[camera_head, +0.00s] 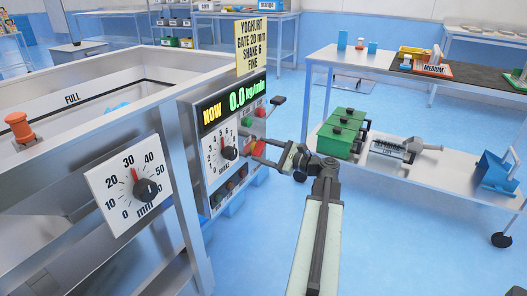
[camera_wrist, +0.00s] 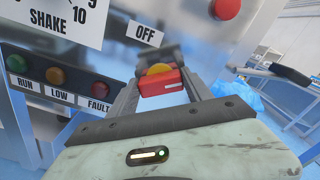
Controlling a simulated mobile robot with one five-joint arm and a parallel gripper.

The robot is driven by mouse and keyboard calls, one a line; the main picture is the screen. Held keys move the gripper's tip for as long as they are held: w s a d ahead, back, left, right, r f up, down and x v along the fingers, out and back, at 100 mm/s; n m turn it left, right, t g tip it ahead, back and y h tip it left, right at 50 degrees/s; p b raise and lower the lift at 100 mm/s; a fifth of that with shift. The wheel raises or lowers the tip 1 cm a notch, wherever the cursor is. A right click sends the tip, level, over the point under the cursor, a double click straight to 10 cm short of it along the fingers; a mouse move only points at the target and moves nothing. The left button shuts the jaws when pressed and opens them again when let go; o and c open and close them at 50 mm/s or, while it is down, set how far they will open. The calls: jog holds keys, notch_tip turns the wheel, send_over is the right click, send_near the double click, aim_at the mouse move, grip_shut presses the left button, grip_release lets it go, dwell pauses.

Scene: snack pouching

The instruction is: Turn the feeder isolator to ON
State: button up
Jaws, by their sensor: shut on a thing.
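The feeder isolator (camera_wrist: 161,82) is a red handle with a yellow part, on the right side of the feeder's control panel (camera_head: 215,190). An OFF label (camera_wrist: 145,33) sits just above the handle. An ON label is not visible, and my fingers hide part of the isolator.
The shake dial (camera_head: 228,152) is left of the isolator. RUN, LOW and FAULT lamps (camera_wrist: 57,75) lie below it. A red button (camera_wrist: 225,8) and a dark lever (camera_wrist: 290,75) are close on the right. A low trolley shelf (camera_head: 455,176) stands right of my arm, with clear floor between.

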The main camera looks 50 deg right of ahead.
jog(key=o, duration=1.4)
jog(key=shift+c, duration=0.2)
jog(key=v, duration=0.7)
jog(key=shift+s, duration=0.4)
jog(key=shift+d, duration=0.1)
